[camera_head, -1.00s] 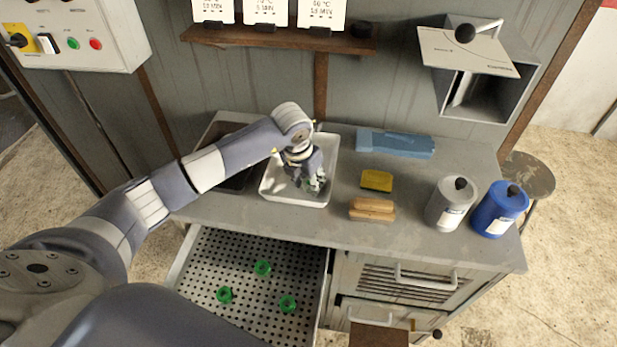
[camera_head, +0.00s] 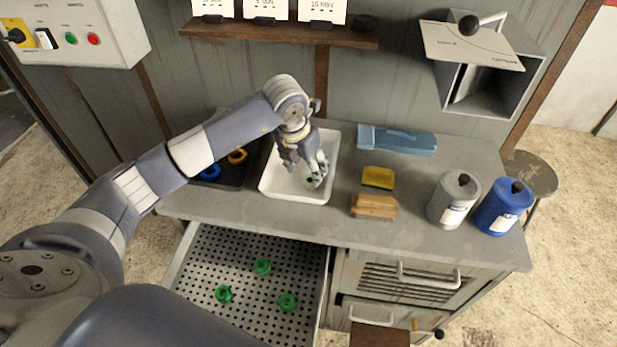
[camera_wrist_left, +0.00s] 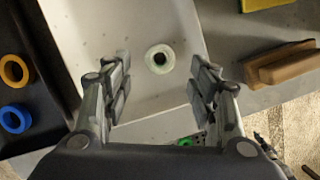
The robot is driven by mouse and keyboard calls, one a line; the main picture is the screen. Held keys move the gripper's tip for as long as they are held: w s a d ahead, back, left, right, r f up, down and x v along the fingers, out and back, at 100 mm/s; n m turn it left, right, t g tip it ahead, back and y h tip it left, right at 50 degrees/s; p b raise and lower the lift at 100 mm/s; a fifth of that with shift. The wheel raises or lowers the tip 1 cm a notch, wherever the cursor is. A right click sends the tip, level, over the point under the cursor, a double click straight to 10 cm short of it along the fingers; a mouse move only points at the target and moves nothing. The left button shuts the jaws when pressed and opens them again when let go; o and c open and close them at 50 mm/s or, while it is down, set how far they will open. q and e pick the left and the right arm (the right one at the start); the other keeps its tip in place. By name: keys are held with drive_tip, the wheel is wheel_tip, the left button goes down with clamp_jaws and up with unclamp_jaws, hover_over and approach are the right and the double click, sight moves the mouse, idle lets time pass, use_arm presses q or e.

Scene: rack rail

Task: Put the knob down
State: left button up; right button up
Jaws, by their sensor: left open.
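The knob (camera_wrist_left: 159,58), a pale, whitish-green ring with a dark centre, lies on the floor of the white tray (camera_wrist_left: 80,40). In the head view the knob (camera_head: 313,182) is partly hidden by my fingers, in the right front part of the tray (camera_head: 280,193). My left gripper (camera_head: 313,168) is over the tray. In the left wrist view my left gripper (camera_wrist_left: 160,85) is open and empty, with the knob apart from both fingers, beyond the fingertips and between their lines. My right gripper is not in view.
A dark tray (camera_head: 235,178) with blue and orange rings stands left of the white tray. A yellow sponge (camera_head: 378,177), a wooden brush (camera_head: 374,205), a blue cloth-like item (camera_head: 398,140) and two canisters stand right. Below, an open perforated drawer (camera_head: 220,260) holds green rings.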

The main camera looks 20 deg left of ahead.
use_arm(q)
drive_tip(key=b+v, duration=0.1)
drive_tip(key=v, duration=0.5)
drive_tip(key=shift+r, duration=0.4)
drive_tip(key=shift+s+f, duration=0.1)
drive_tip(key=shift+s, duration=0.05)
